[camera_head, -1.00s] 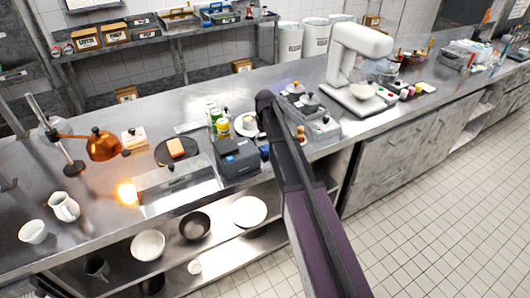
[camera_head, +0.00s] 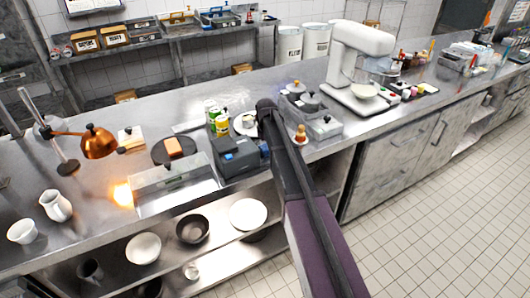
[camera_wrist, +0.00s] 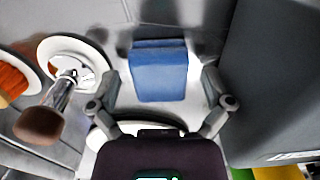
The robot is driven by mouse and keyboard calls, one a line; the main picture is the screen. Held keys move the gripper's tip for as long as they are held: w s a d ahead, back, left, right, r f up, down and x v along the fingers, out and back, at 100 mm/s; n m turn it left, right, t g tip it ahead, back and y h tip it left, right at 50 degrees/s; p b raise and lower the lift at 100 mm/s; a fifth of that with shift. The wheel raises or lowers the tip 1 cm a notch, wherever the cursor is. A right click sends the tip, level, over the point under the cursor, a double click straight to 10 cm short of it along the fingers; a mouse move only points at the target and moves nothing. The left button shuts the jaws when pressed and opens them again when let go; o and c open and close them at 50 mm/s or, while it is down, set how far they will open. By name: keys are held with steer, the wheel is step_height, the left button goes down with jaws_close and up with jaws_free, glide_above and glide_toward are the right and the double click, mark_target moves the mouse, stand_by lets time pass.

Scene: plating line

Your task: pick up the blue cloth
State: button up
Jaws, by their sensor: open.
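The blue cloth (camera_wrist: 158,74) is a folded rectangular stack lying on the grey counter, in the upper middle of the wrist view. My gripper (camera_wrist: 160,88) is open, with one finger on each side of the cloth in the picture. A gap shows between the cloth and each finger. I see nothing held in the jaws.
In the wrist view, a brown-ended metal tool (camera_wrist: 50,112) over a white plate is left of my gripper, and a dark box (camera_wrist: 278,75) is at right. In the head view, a dark printer-like machine (camera_head: 238,158) stands beside my arm. A white stand mixer (camera_head: 352,62) is farther right.

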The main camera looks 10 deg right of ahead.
mark_target(266, 147)
stand_by(0.4)
steer(key=c, duration=1.1)
steer(key=shift+o, duration=0.2)
steer(key=shift+r, duration=0.15)
step_height(266, 147, up, 10)
steer(key=p, duration=1)
steer(key=o, duration=0.4)
steer(key=c, duration=0.4)
